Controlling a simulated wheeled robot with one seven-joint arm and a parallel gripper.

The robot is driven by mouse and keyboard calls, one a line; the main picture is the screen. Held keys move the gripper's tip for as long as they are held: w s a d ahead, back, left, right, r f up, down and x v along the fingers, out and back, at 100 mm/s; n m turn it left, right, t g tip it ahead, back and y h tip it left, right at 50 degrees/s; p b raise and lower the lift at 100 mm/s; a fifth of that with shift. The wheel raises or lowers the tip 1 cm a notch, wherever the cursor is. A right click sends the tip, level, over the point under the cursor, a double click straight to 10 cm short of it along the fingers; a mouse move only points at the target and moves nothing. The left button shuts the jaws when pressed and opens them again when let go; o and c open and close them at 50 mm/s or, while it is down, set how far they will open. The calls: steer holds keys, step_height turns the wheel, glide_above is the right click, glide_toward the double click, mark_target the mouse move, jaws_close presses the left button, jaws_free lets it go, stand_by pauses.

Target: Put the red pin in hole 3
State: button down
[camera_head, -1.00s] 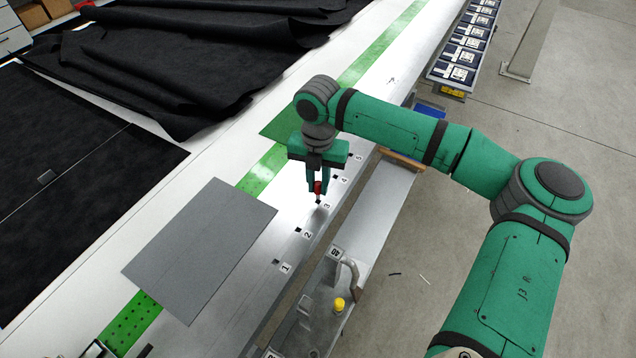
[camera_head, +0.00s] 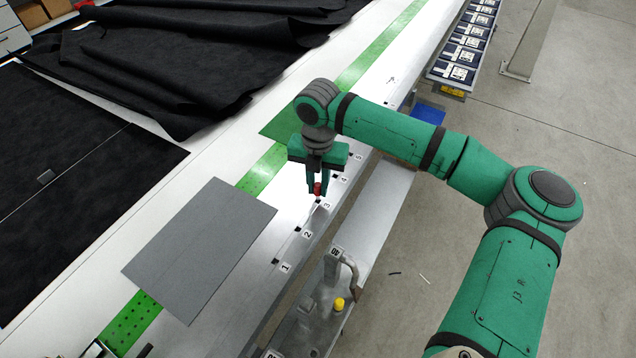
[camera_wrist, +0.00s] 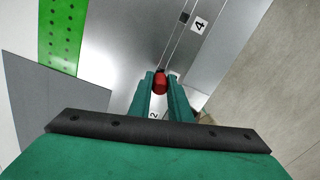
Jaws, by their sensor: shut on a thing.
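The red pin (camera_head: 318,188) is between the fingertips of my gripper (camera_head: 318,185), which is shut on it. It points down at the metal strip, over or at hole 3 (camera_head: 318,202), beside the label "3". In the wrist view, the red pin (camera_wrist: 160,83) shows between the green fingers (camera_wrist: 160,88), with a dark spot just past it. I cannot tell whether its lower end is inside the hole. Hole 4 (camera_wrist: 184,18) is clear in the wrist view.
Holes 1 (camera_head: 275,261) and 2 (camera_head: 297,229) look empty. A grey sheet (camera_head: 200,250) lies on the white table left of the holes. Black cloth (camera_head: 190,60) covers the far left. A yellow knob (camera_head: 339,304) and bent pipe stand at the front edge.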

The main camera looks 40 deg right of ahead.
steer(key=shift+f, duration=1.35)
steer(key=c, duration=1.6)
jaws_free()
steer(key=shift+o, duration=0.2)
step_height(320, 180, up, 10)
steer(key=shift+r, duration=0.35)
